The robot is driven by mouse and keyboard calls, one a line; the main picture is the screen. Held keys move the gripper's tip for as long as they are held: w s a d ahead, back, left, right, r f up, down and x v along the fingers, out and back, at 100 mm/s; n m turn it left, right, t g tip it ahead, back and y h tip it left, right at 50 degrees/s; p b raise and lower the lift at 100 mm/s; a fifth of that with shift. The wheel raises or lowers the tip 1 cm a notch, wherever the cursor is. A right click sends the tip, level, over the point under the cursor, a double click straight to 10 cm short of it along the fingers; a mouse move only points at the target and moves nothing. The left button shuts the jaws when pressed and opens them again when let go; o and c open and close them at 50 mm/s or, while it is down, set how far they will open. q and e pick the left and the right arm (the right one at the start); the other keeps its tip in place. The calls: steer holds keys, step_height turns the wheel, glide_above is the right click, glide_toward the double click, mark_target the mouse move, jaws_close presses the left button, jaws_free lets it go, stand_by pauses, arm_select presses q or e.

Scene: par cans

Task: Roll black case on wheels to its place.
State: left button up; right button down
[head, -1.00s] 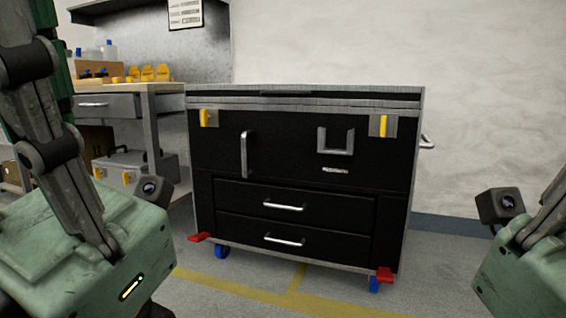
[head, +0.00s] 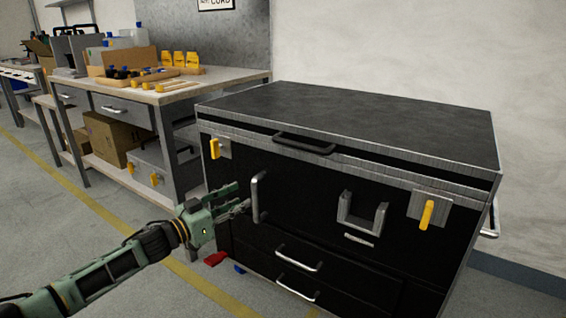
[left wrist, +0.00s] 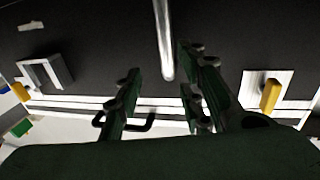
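The black case (head: 330,215) stands on the floor against the wall, with grey metal edges, a closed lid, yellow latches and drawers. Its silver vertical handle (head: 257,197) is on the left of the front face. My left gripper (head: 243,197) is at the left side of this handle. In the left wrist view the fingers (left wrist: 158,62) are open, with the handle (left wrist: 164,45) between or just ahead of them; contact is not clear. A red brake pedal (head: 215,258) and part of a blue wheel (head: 239,268) show at the lower left. My right gripper is out of view.
A workbench (head: 165,92) with bottles, yellow items and tools stands left of the case. A cardboard box (head: 115,138) and a grey case (head: 150,170) are on its lower shelf. A yellow floor line (head: 90,200) runs past the bench. Floor at front left is clear.

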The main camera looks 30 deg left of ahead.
mark_target(255, 190)
arm_select(q)
steer(key=shift+a+b+x, duration=0.2)
steer(key=shift+b+x, duration=0.25)
steer(key=shift+x, duration=0.85)
steer(key=shift+a+b+x, duration=0.2)
steer(key=shift+b+x, duration=0.3)
steer(key=shift+x, duration=0.75)
steer(key=shift+a+b+x, duration=0.2)
steer(key=shift+b+x, duration=0.25)
steer(key=shift+x, duration=0.85)
steer(key=shift+w+f, duration=0.1)
steer(key=shift+c, duration=0.6)
jaws_close()
